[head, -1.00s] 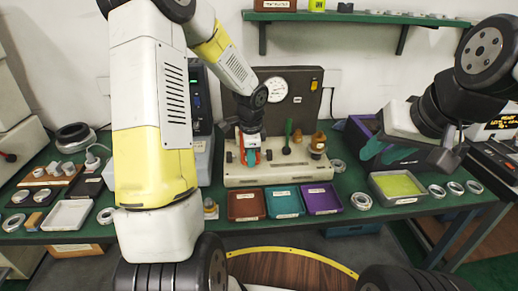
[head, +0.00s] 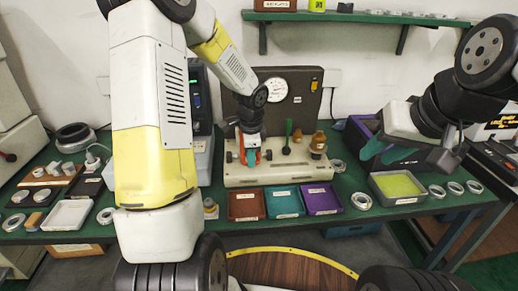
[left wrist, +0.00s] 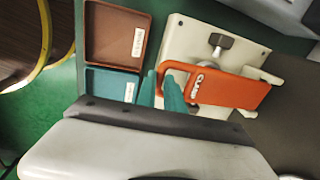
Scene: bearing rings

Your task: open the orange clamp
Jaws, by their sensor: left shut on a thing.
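The orange clamp (left wrist: 232,90) is a flat orange lever with a white label, on a cream fixture (left wrist: 188,38). In the left wrist view it extends to the right from my left gripper (left wrist: 162,88). The teal fingertips are shut on the clamp's left end. In the head view my left gripper (head: 250,157) is over the left part of the cream fixture (head: 285,174), and little of the orange shows beside the fingers. My right gripper (head: 385,152) is apart at the right, with its teal fingers spread and nothing seen between them.
Brown (head: 246,205), teal (head: 284,202) and purple (head: 321,199) trays lie in front of the fixture. A gauge panel (head: 296,95) stands behind it.

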